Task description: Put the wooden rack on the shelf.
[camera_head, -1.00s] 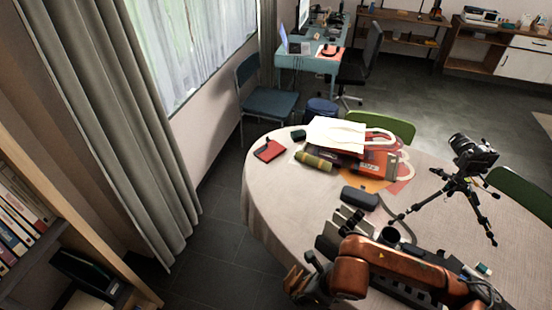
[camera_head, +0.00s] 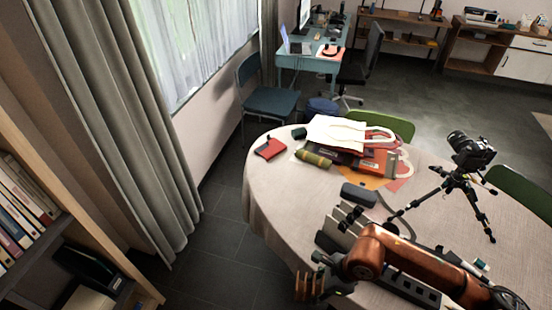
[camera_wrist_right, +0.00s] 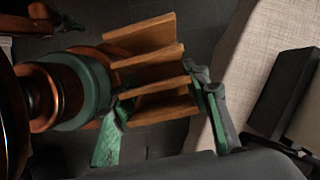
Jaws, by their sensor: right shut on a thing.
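The wooden rack (camera_head: 308,288) is held in my right gripper (camera_head: 325,276), beyond the near left edge of the table and above the dark floor. In the right wrist view, the rack (camera_wrist_right: 152,36) shows several parallel brown slats, tilted, between the green and grey fingers of the right gripper (camera_wrist_right: 160,96). The gripper is shut on it. A shelf unit (camera_head: 38,248) with a light wood side panel stands at the lower left, apart from the rack. Its upper compartment holds books, and a lower one holds dark items. My left gripper does not show clearly.
The round table (camera_head: 262,205) holds a camera on a tripod (camera_head: 462,185), a tote bag (camera_head: 335,132), a red notebook (camera_head: 269,149) and a dark case (camera_head: 359,194). A grey curtain (camera_head: 125,130) hangs behind the shelf unit. Floor lies open between table and shelf.

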